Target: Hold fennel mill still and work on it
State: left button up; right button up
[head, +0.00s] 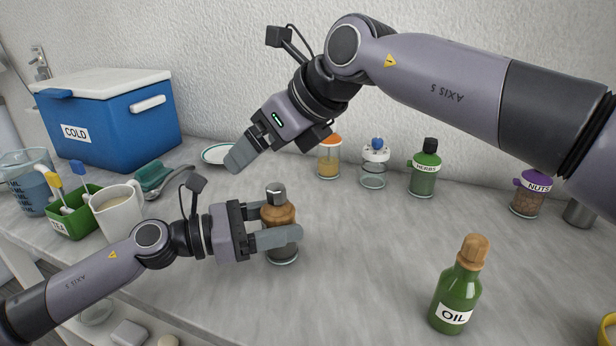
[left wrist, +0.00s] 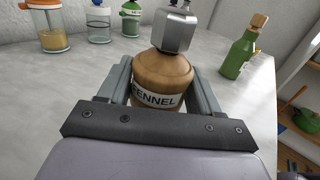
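The fennel mill (head: 279,216) stands upright on the counter, with a brown body, a grey metal top and a clear base. My left gripper (head: 288,226) comes in from the left, with one finger on each side of the brown body. Both fingers appear to touch it. My right gripper (head: 240,156) is above and left of the mill, clear of it, tilted down to the left. Only one of its fingers shows clearly, so its opening is hidden.
A blue cooler (head: 115,125), green tea box (head: 72,222), cream mug (head: 118,214) and measuring jug (head: 27,180) crowd the left. Several jars, including the herbs jar (head: 424,172), line the wall. A green oil bottle (head: 456,292) stands front right. The counter right of the mill is clear.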

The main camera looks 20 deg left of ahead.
pick_arm(q)
jog(key=o, duration=0.4)
jog(key=shift+c, duration=0.2)
jog(key=shift+v, duration=6)
jog(key=shift+s, duration=0.1)
jog(key=shift+s, duration=0.1)
pick_arm(e)
jog(key=shift+s, duration=0.2)
